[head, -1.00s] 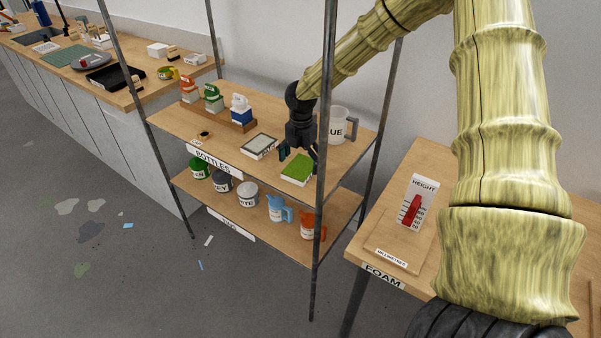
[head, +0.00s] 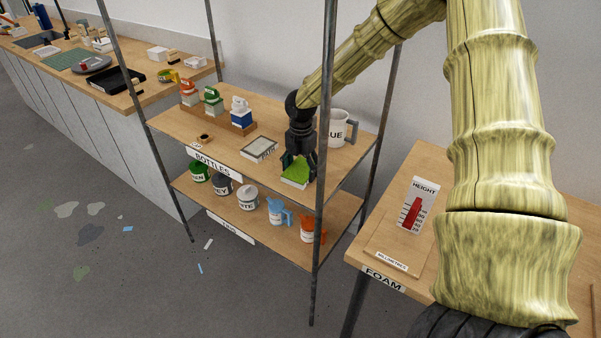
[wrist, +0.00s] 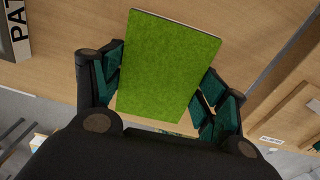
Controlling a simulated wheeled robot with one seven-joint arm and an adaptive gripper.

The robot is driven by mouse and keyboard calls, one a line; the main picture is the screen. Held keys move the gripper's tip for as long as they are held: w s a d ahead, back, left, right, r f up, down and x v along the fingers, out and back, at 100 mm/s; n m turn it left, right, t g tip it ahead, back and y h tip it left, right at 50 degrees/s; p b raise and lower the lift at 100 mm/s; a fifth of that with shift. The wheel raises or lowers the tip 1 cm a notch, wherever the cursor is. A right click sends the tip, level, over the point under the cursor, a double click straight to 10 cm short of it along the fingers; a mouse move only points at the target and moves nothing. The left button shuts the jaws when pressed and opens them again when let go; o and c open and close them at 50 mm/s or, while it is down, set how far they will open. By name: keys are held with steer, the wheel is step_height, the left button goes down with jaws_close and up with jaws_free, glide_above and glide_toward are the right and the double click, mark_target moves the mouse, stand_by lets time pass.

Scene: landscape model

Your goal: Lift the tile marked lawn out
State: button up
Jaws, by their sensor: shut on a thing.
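The lawn tile (head: 294,179) is a thin rectangle with a green grassy top and pale sides, at the front right of the upper shelf board. My gripper (head: 299,163) is over it from above, fingers pointing down. In the wrist view the green tile (wrist: 168,68) sits between the dark green finger pads of my gripper (wrist: 159,82), which is shut on its two sides. No lettering on the tile shows from here. I cannot tell whether its underside touches the board.
A grey tile (head: 260,147) lies to the left; its lettering starts "PAT" in the wrist view (wrist: 14,35). A pale mug (head: 338,127) stands behind my gripper. A rack post (head: 325,130) rises close at the right. Bottles (head: 241,112) stand at the back left. Cans and jugs fill the lower shelf.

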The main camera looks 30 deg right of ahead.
steer(key=shift+r+p, duration=0.9)
steer(key=shift+p, duration=0.05)
stand_by(0.4)
steer(key=shift+r+p, duration=1.65)
steer(key=shift+p, duration=0.1)
